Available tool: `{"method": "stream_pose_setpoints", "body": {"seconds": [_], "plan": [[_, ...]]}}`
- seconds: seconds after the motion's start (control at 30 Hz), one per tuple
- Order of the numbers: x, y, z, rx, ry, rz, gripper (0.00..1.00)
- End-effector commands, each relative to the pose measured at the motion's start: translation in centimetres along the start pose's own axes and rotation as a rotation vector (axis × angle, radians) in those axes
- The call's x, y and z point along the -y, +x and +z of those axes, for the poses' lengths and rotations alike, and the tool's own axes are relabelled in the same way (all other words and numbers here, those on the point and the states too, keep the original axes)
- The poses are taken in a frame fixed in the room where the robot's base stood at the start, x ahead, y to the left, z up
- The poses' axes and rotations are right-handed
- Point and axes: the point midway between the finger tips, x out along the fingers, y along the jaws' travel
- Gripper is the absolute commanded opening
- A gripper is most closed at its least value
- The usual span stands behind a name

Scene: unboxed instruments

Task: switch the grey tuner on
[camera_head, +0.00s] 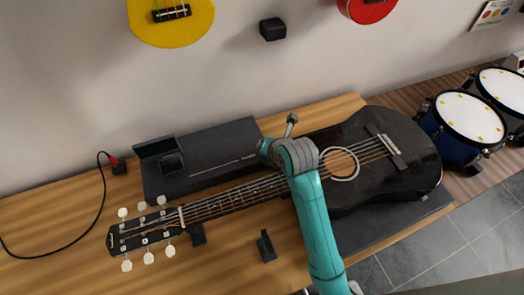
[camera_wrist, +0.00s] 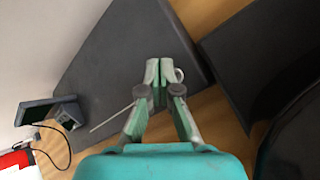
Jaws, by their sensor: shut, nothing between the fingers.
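A dark grey device with a raised dark green screen (camera_head: 158,146), which looks like the tuner, sits at the left end of a long dark case (camera_head: 215,150). Its screen appears unlit. In the wrist view the device (camera_wrist: 48,112) is at the left, with a thin cable by it. My gripper (camera_wrist: 165,72) is shut and empty in the wrist view, over the right part of the dark case, well apart from the device. A small light ring shows beside the fingertips. In the head view my wrist covers most of the gripper. No switch can be made out.
A black guitar (camera_head: 385,185) lies along the wooden bench (camera_head: 50,220), its neck in front of the case. A small black stand (camera_head: 265,247) is near the front. A cable with a red plug (camera_head: 114,161) lies left. Blue drums (camera_head: 468,120) stand right.

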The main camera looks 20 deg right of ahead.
Motion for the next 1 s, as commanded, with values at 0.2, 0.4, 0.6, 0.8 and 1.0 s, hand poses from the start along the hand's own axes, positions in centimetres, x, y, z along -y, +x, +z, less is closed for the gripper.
{"method": "stream_pose_setpoints", "body": {"seconds": [0.2, 0.4, 0.6, 0.8, 1.0], "plan": [[-0.01, 0.00, 0.01, 0.000, 0.000, 0.000, 0.00], [-0.01, 0.00, 0.01, 0.000, 0.000, 0.000, 0.00], [-0.01, 0.00, 0.00, 0.000, 0.000, 0.000, 0.00], [0.22, 0.27, -0.22, -0.001, 0.000, -0.001, 0.00], [0.44, 0.58, -0.44, 0.000, 0.000, 0.000, 0.00]]}}
